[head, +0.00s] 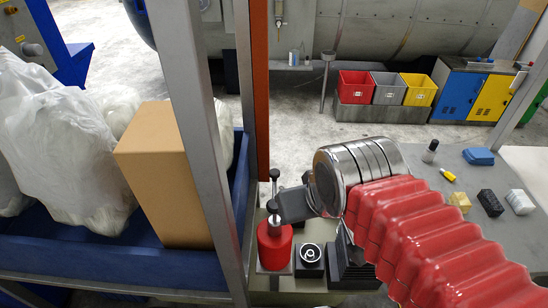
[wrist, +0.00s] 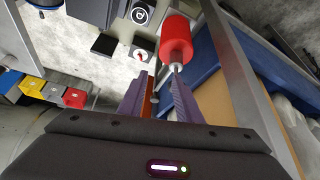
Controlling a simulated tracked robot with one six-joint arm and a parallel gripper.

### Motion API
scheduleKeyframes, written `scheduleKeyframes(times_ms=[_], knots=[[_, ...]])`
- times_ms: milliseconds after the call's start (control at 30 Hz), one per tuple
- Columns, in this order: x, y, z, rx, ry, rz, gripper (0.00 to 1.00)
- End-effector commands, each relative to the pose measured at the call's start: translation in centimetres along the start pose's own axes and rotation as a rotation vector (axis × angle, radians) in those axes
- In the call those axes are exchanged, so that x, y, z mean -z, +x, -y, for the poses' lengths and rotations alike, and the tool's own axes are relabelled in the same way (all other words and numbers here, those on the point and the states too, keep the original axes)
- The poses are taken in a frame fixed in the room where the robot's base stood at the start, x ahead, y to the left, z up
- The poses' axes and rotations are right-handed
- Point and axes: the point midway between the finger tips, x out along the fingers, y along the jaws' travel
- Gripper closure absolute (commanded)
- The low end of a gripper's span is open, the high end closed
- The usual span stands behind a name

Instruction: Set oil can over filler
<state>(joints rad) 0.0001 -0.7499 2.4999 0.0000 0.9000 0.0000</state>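The red oil can (head: 275,247) stands upright on the bench, with a dark and metal top above its body. In the wrist view the red can (wrist: 177,38) lies beyond the fingers, its pale neck close to the right fingertip; I cannot tell whether they touch. My gripper (wrist: 158,75) is open, with a clear gap between its two purple-grey fingers and nothing held. In the head view its dark body is partly hidden behind the metal wrist. A dark block with a pale ring (head: 311,252), which looks like the filler, sits just right of the can. It also shows in the wrist view (wrist: 140,15).
A grey upright post (head: 195,120) and an orange post (head: 260,90) stand left of the can. A blue bin (head: 100,262) holds a cardboard box (head: 165,175) and plastic bags. A dark ribbed block (head: 350,262) is right of the ringed block. Small items lie on the grey table (head: 480,235).

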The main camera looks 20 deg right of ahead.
Motion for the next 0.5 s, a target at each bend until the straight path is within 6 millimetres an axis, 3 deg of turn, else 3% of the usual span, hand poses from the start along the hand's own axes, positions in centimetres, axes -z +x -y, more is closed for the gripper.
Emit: scheduleKeyframes(times_ms=[333, 500], knots=[[-0.01, 0.00, 0.00, 0.000, 0.000, 0.000, 0.69], [0.31, -0.14, 0.00, 0.000, 0.012, 0.005, 0.58]])
